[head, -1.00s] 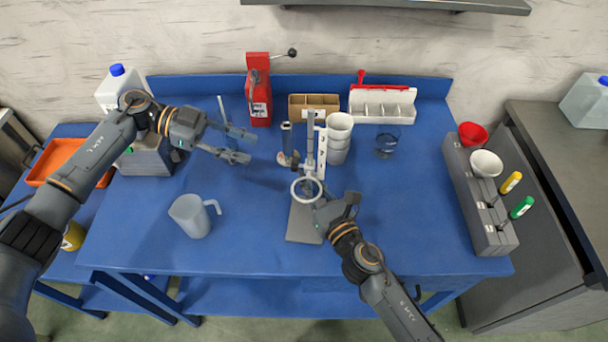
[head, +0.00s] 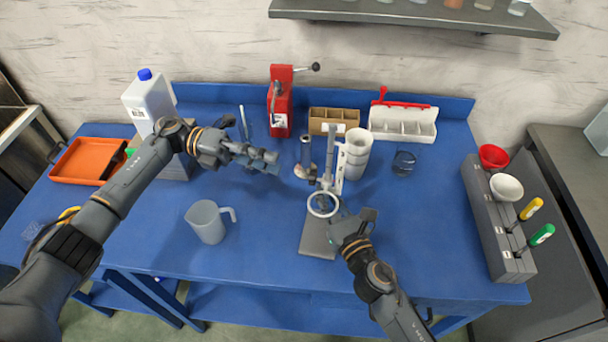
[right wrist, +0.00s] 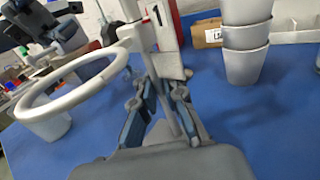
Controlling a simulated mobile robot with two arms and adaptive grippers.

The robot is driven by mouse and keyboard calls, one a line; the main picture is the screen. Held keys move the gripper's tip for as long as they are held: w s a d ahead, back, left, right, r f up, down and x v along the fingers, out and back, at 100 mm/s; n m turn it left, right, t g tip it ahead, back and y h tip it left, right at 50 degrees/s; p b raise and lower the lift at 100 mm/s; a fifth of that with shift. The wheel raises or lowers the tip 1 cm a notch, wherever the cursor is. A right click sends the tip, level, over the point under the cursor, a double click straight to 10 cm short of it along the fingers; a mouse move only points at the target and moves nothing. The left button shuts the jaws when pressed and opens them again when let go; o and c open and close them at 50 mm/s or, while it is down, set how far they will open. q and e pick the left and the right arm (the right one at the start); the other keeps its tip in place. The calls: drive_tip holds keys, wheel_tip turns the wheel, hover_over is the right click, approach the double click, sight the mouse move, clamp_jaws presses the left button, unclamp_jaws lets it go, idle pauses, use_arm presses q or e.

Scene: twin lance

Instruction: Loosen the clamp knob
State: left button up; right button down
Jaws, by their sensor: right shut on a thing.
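The clamp stand has a flat grey base (head: 316,240), an upright rod and a ring clamp (head: 322,205). The ring fills the left of the right wrist view (right wrist: 28,104). My right gripper (head: 340,218) is at the ring clamp, just right of the ring. In the right wrist view its fingers (right wrist: 162,112) are closed around a grey part in front of the rod, apparently the clamp knob, which is mostly hidden. My left gripper (head: 270,162) hangs empty left of the stand, its fingers apart and touching nothing.
Stacked white cups (head: 355,153) stand close behind the stand, and a glass (head: 403,163) is right of them. A mug (head: 208,222) stands front left. A red press (head: 280,100), a cardboard box (head: 334,120) and a white bin (head: 402,122) line the back. A grey rack (head: 492,225) is at right.

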use_arm(q)
drive_tip(key=m+h, duration=0.1)
drive_tip(key=m, duration=0.5)
drive_tip(key=m+t, duration=0.2)
drive_tip(key=m, duration=0.5)
approach(316, 179)
drive_tip(key=d, duration=0.7)
drive_tip(key=shift+d+f+m, duration=0.25)
drive_tip(key=shift+f+m, duration=0.05)
drive_tip(key=shift+f, duration=0.05)
drive_tip(key=shift+s, duration=0.1)
drive_tip(key=shift+c, duration=0.2)
clamp_jaws()
